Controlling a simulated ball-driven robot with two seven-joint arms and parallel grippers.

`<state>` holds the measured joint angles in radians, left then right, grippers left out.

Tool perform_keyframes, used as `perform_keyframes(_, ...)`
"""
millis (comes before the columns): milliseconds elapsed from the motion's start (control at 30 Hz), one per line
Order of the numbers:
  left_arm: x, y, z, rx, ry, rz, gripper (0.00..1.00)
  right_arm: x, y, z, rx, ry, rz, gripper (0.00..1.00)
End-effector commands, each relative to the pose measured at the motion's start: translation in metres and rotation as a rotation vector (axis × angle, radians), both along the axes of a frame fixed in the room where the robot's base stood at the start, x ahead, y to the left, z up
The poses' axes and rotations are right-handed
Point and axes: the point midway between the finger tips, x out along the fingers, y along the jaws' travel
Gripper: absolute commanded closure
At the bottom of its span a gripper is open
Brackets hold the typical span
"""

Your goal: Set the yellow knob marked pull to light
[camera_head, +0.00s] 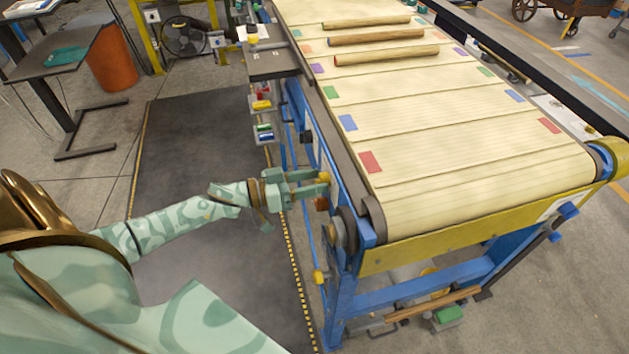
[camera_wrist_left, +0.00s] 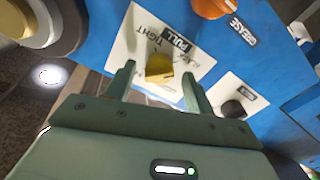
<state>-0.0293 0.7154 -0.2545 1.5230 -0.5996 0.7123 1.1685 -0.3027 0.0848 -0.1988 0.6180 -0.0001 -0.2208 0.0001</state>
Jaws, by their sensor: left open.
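The yellow knob (camera_wrist_left: 159,68) sits on a white plate (camera_wrist_left: 196,62) on the blue side of the machine, in the left wrist view. The plate carries a dark label reading PULL and the word TIGHT; other lettering is partly readable. My left gripper (camera_wrist_left: 155,85) is open, with one finger on each side of the yellow knob; I cannot tell whether they touch it. In the head view my left gripper (camera_head: 326,184) reaches the blue frame at the belt's near left corner. My right gripper is not in view.
An orange knob (camera_wrist_left: 212,6) labelled GREASE and a black knob (camera_wrist_left: 232,109) are close by on the same panel. The belt (camera_head: 450,130) carries several wooden rods and coloured patches. A dark floor mat (camera_head: 200,130) lies clear left of the machine.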

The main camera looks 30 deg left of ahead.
Motion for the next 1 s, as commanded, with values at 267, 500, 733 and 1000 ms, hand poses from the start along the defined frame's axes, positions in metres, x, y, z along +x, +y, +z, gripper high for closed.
perform_keyframes(267, 0.0056, -0.005, 0.0, 0.0, 0.0, 0.0, 0.46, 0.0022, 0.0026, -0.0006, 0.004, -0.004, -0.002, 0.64)
perform_keyframes(500, 0.0054, -0.0048, 0.0002, 0.0, 0.0, 0.0, 0.85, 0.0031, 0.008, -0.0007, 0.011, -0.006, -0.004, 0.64)
perform_keyframes(733, 0.0053, -0.0046, 0.0002, 0.004, -0.003, 0.0, 0.91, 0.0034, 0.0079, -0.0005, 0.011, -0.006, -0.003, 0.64)
perform_keyframes(1000, 0.0053, -0.0046, 0.001, 0.067, -0.057, 0.0, 0.91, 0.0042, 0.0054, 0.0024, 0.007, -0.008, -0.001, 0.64)
